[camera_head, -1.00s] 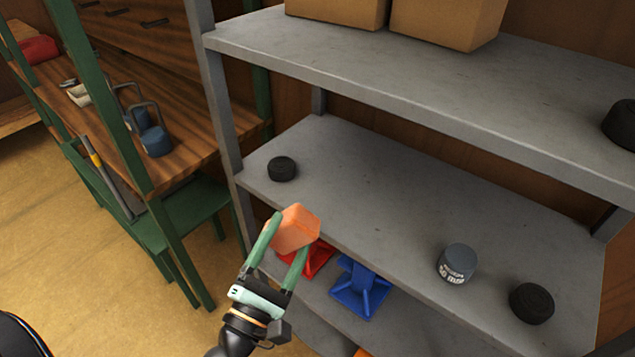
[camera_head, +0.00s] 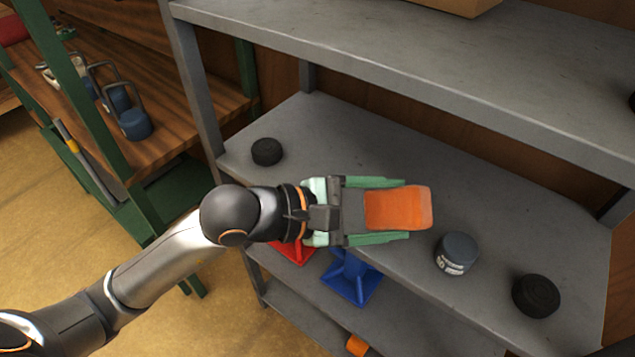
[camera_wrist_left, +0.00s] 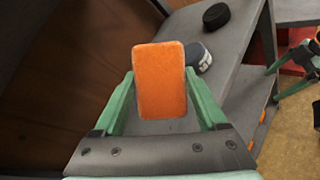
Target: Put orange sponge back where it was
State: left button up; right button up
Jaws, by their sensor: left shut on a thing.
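The orange sponge (camera_head: 398,208) is held between the green fingers of my left gripper (camera_head: 392,209), which is shut on it. The gripper and sponge are in front of the grey middle shelf (camera_head: 335,145) in the head view, left of the dark jar. In the left wrist view the sponge (camera_wrist_left: 160,80) stands between the two fingers of the left gripper (camera_wrist_left: 160,95), its broad face toward the camera. The shelf surface (camera_wrist_left: 240,88) shows beyond it. I cannot tell the exact height of the sponge above the shelf. My right gripper is not identifiable in the head view.
A dark jar with a white label (camera_head: 457,253) and a black puck (camera_head: 536,295) stand to the right on the shelf. Another black puck (camera_head: 267,151) is at its left. A blue jack stand (camera_head: 350,280) and a red one (camera_head: 293,251) sit below. The shelf's back middle is clear.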

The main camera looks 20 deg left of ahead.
pick_arm(q)
jog(key=f+y, duration=0.1)
jog(key=s+f+n+g+y+b, duration=0.1)
jog(key=f+g+y, duration=0.1)
jog(key=shift+s+a+f, duration=0.2)
jog(key=shift+s, duration=0.1)
jog(key=a+f+n+g+y+b, duration=0.25)
jog(key=a+n+y, duration=0.55)
jog(key=a+n, duration=0.9)
jog(key=w+d+m+p, duration=0.1)
jog(key=w, duration=0.4)
jog(key=w+d+m+p, duration=0.1)
jog(key=w, duration=0.5)
jog(key=w+m+p, duration=0.1)
jog(key=w, duration=0.4)
jog(key=shift+w+d+f+t+p, duration=0.2)
jog(key=shift+w+d+t+p, duration=0.1)
jog(key=shift+d+t+p, duration=0.1)
jog(key=shift+f+p, duration=0.4)
jog(key=shift+f, duration=1.35)
jog(key=o, duration=1.1)
